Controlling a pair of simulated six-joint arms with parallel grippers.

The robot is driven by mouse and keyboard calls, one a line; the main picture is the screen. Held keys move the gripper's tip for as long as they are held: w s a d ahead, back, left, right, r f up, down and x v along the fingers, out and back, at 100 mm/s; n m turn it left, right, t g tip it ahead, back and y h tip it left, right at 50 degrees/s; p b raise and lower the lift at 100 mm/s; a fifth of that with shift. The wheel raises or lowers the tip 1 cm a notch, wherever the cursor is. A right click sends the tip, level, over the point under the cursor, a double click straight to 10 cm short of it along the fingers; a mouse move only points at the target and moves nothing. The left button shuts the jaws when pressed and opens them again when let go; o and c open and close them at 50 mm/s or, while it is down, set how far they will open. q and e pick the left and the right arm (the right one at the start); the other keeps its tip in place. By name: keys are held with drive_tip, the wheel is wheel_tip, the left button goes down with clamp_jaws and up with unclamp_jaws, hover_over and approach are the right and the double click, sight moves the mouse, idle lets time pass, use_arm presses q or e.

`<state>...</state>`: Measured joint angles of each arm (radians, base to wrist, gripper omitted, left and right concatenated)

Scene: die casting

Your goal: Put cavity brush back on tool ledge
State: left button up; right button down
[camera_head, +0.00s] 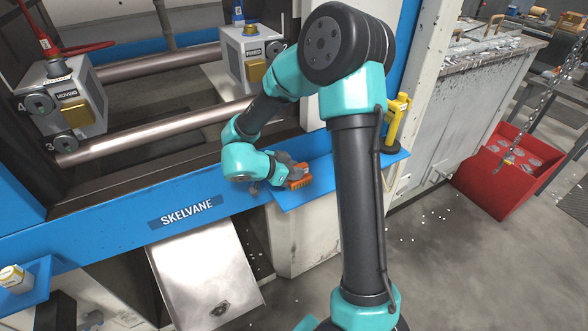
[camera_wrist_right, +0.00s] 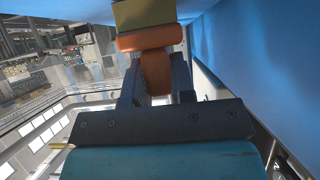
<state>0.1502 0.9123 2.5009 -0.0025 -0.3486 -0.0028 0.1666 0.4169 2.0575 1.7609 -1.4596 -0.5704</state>
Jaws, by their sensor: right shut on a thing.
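The cavity brush (camera_head: 300,182) has an orange body and shows at the blue tool ledge (camera_head: 290,202) in the head view. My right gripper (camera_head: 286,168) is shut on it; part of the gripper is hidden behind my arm. In the right wrist view the orange handle of the brush (camera_wrist_right: 155,72) is between the two fingers, with a wider orange part and a yellowish block (camera_wrist_right: 145,13) beyond them. I cannot tell whether the brush touches the ledge. My left gripper is not in view.
A yellow tool with a dark base (camera_head: 398,118) stands at the ledge's right end. The blue machine front (camera_head: 110,235) runs left of the ledge, above a metal chute (camera_head: 205,270). Die blocks (camera_head: 65,95) and tie bars stand behind. A red bin (camera_head: 500,172) is at right.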

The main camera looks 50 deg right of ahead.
drive_tip(key=c, duration=0.9)
unclamp_jaws()
drive_tip(key=shift+a, duration=0.1)
drive_tip(key=v, duration=1.7)
drive_tip(key=shift+w+r, duration=0.1)
